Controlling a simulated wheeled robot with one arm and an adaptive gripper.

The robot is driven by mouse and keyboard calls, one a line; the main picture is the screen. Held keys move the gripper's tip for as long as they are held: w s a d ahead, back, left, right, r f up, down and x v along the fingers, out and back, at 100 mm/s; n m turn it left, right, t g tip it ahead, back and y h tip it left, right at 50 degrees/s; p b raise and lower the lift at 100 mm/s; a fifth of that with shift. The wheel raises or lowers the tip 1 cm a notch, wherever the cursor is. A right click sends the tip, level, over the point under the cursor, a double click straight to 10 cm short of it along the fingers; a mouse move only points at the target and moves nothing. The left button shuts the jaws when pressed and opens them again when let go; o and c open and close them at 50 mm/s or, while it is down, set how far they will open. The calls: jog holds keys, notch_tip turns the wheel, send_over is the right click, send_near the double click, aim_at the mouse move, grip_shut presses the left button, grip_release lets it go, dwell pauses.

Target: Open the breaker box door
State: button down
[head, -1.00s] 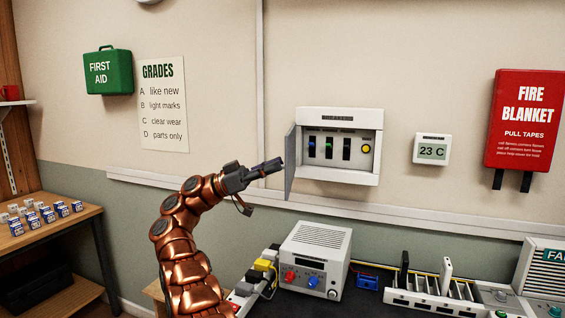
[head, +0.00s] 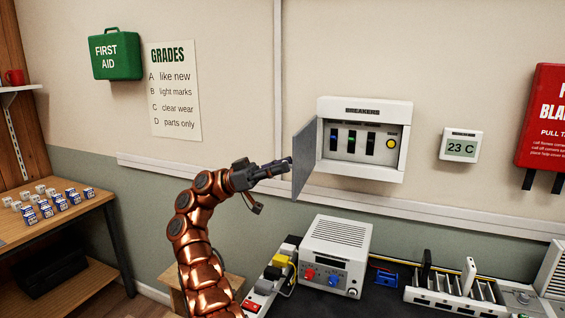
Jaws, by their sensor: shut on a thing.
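The breaker box (head: 408,110) is on the wall right of the middle, with its front open. Several switches and a yellow round button show inside it. Its grey door (head: 308,160) stands swung out from the left side of the box. My gripper (head: 286,166) is at the door's free left edge and is shut on the door. What exactly the fingertips pinch is too small to see.
A thermostat (head: 460,145) and a red fire blanket case (head: 545,125) hang to the right. Below the box are a white bench device (head: 338,245) and a slotted rack (head: 450,297). The wall left of the door is clear up to the grades poster (head: 174,90).

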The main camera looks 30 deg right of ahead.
jog(key=shift+f, duration=0.35)
jog(key=c, duration=1.3)
grip_release()
jog(key=o, duration=0.4)
jog(key=shift+r, duration=0.2)
jog(key=shift+c, duration=0.2)
jog(key=shift+s+d+f+b, duration=0.1)
jog(key=shift+d+b, duration=0.1)
jog(key=shift+b, duration=0.45)
